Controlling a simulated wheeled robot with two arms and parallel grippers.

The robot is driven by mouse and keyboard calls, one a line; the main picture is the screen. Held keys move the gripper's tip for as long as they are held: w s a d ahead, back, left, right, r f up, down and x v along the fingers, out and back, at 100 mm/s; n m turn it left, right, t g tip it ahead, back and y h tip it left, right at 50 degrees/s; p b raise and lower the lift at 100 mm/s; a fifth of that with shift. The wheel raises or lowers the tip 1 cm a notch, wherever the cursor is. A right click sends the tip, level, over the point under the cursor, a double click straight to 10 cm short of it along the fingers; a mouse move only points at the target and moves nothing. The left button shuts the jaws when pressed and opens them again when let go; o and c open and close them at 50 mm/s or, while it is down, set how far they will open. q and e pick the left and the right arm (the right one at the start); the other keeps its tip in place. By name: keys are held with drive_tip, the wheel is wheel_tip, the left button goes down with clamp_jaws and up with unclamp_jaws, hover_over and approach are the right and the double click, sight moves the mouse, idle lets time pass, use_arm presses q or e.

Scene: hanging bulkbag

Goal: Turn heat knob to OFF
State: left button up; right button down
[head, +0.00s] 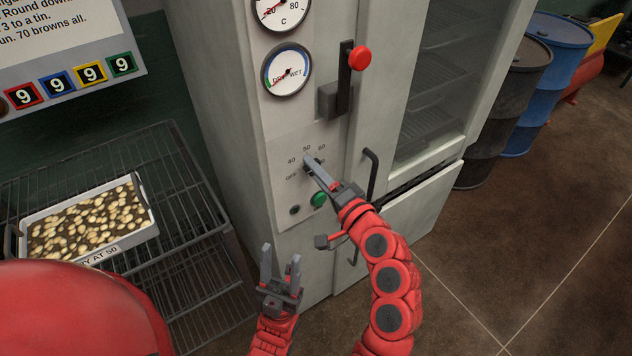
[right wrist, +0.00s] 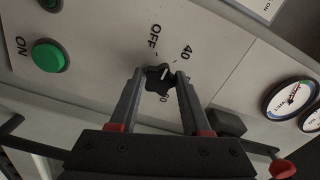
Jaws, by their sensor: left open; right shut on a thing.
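The heat knob (right wrist: 157,80) is small, black and lobed, on the cabinet's pale panel. In the right wrist view it sits between the fingertips of my right gripper (right wrist: 159,76), which is shut on it. A small white mark on the knob seems to point toward the 40 label (right wrist: 183,52); the OFF label (right wrist: 155,36) is beside it. In the head view my right gripper (head: 310,164) reaches the dial and mostly hides the knob. My left gripper (head: 281,263) is open and empty, below and in front of the panel, apart from it.
A green button (head: 318,199) is just below the dial. A red-tipped lever (head: 359,58) and a dark door handle (head: 371,172) stick out to the right. A wire rack (head: 190,267) with a tray (head: 136,240) stands left. Barrels (head: 501,110) stand right; the floor in front is clear.

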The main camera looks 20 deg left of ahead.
drive_tip(key=shift+f+n+b, duration=0.15)
drive_tip(key=shift+n+b, duration=3.05)
drive_tip(key=shift+b, duration=0.3)
drive_tip(key=shift+c, duration=1.8)
unclamp_jaws()
